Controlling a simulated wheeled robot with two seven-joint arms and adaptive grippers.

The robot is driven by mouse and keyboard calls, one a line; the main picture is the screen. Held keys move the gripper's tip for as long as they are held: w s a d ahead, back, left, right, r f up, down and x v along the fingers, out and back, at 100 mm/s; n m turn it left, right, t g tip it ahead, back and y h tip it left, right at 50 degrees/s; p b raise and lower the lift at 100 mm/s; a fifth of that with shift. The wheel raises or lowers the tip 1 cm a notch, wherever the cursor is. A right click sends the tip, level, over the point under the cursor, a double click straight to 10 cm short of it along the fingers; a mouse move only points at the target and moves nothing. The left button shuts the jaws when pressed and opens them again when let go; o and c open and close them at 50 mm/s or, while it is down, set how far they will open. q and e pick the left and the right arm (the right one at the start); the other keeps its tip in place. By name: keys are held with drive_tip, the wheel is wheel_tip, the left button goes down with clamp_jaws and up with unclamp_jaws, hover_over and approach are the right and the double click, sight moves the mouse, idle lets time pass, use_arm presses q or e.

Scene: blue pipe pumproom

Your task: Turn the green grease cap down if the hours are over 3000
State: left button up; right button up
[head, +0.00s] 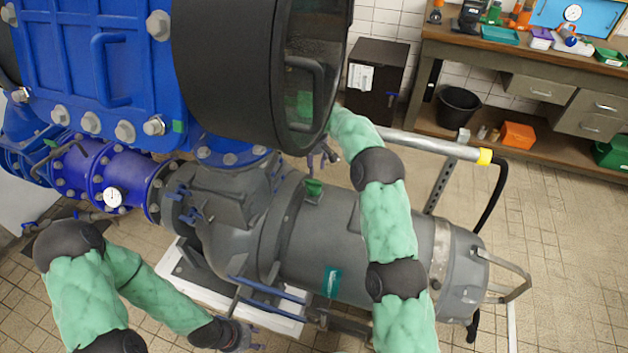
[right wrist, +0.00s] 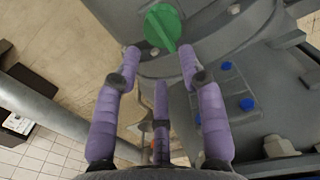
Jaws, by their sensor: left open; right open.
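The green grease cap (head: 313,187) sits on top of the grey pump housing (head: 340,240), just below the big black cylinder. It also shows at the top of the right wrist view (right wrist: 165,27), with a raised ridge across it. My right gripper (head: 325,157) is above the cap, partly hidden by its own arm and the cylinder. In the right wrist view its purple fingers (right wrist: 160,60) are spread open and empty, with the cap just beyond the fingertips. My left gripper (head: 248,337) is low, left of centre, and appears empty. I see no readable hours figure.
A workbench (head: 520,60) with tools is at the back right. The floor at right is clear.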

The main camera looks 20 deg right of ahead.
sight(314, 181)
wheel_tip(314, 181, down, 7)
drive_tip(key=shift+f+b, duration=0.1)
drive_tip(key=shift+b, duration=1.1)
clamp_jaws()
